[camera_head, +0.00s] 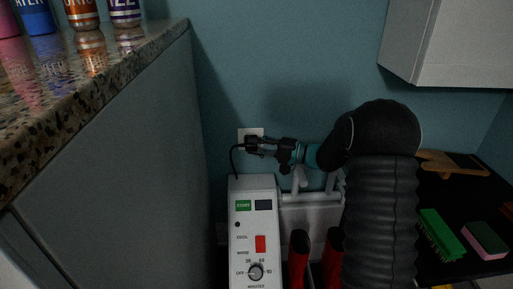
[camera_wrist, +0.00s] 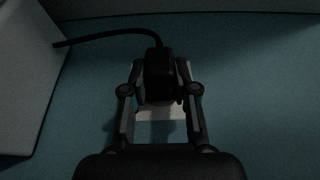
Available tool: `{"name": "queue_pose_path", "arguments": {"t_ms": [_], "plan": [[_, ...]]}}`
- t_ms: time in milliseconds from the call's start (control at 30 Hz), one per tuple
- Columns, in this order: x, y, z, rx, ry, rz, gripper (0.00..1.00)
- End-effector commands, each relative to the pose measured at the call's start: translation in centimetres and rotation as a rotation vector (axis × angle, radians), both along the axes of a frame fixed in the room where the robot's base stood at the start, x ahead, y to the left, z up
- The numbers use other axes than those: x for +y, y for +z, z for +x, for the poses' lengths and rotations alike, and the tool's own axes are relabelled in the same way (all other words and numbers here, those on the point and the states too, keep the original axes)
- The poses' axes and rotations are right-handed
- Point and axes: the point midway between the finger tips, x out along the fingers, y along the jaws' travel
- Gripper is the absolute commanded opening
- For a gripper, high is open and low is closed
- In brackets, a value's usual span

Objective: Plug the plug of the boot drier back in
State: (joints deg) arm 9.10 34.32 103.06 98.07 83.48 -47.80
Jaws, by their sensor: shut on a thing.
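The black plug (camera_head: 251,142) is held at the white wall socket (camera_head: 258,131) in the head view. In the wrist view the plug (camera_wrist: 159,75) sits between my fingers, with the pale socket plate (camera_wrist: 162,112) behind it. My gripper (camera_head: 262,147) is shut on the plug; its fingers show on both sides of it in the wrist view (camera_wrist: 160,90). A black cord (camera_head: 233,158) curves from the plug down to the boot drier (camera_head: 254,220). I cannot tell whether the prongs are in the socket, since the plug hides its front.
A speckled counter (camera_head: 90,80) with several cans stands at the left. Red boots (camera_head: 299,255) are beside the drier's control box. A dark shelf at the right holds a green brush (camera_head: 441,234) and a sponge (camera_head: 485,240). A white cabinet (camera_head: 450,45) hangs at upper right.

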Motion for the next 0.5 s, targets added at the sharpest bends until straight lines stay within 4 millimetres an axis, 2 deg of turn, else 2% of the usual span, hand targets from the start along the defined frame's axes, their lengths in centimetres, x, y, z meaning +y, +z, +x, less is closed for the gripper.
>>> {"name": "queue_pose_path", "arguments": {"t_ms": [500], "plan": [[0.00,0.08,1.08,-0.004,-0.003,0.000,0.00]]}}
